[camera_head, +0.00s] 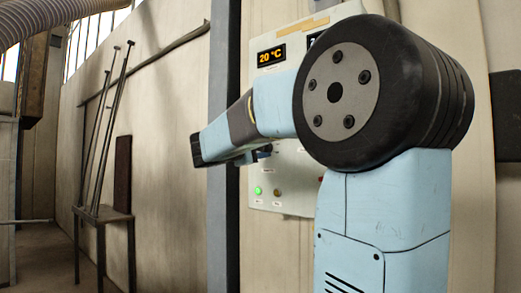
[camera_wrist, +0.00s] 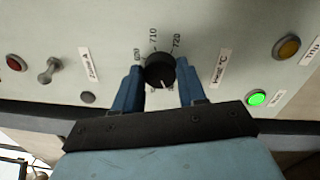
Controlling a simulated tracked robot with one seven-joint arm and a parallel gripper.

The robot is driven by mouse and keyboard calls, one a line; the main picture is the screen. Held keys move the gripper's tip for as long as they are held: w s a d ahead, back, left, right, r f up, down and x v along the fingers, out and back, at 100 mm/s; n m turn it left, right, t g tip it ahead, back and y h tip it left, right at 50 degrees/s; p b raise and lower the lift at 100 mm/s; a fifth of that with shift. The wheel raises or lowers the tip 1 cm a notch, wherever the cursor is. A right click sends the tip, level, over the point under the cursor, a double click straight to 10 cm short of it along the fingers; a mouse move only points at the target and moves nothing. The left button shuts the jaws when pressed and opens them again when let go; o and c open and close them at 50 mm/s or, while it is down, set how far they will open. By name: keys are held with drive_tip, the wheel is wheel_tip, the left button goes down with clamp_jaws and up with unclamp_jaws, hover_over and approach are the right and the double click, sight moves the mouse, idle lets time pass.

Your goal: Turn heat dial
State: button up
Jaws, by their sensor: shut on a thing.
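The heat dial (camera_wrist: 160,72) is a round black knob with a white pointer mark, on the light grey panel in the wrist view. Numbers such as 710 and 720 ring it, and a label beside it appears to read "Heat °C". My gripper (camera_wrist: 162,84) has one blue finger on each side of the dial and is shut on it. The pointer mark sits on the lower side of the knob in that view. In the head view my arm hides the dial. The control panel (camera_head: 300,205) there carries an orange display (camera_head: 271,56) reading 20 °C.
Around the dial are a lit green button (camera_wrist: 258,98), an orange button (camera_wrist: 288,46), a toggle switch (camera_wrist: 48,70) and a red button (camera_wrist: 16,62). A stand with long rods (camera_head: 103,212) is at the left, well apart from the panel.

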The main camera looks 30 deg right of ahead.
drive_tip(key=shift+f+n, duration=0.15)
drive_tip(key=shift+n, duration=0.55)
drive_tip(key=o, duration=1.1)
drive_tip(key=shift+c, duration=0.2)
drive_tip(key=r+v, duration=0.1)
drive_tip(key=v, duration=1.2)
drive_tip(key=shift+a+f, duration=0.35)
drive_tip(key=shift+f, duration=0.2)
drive_tip(key=shift+s, duration=0.1)
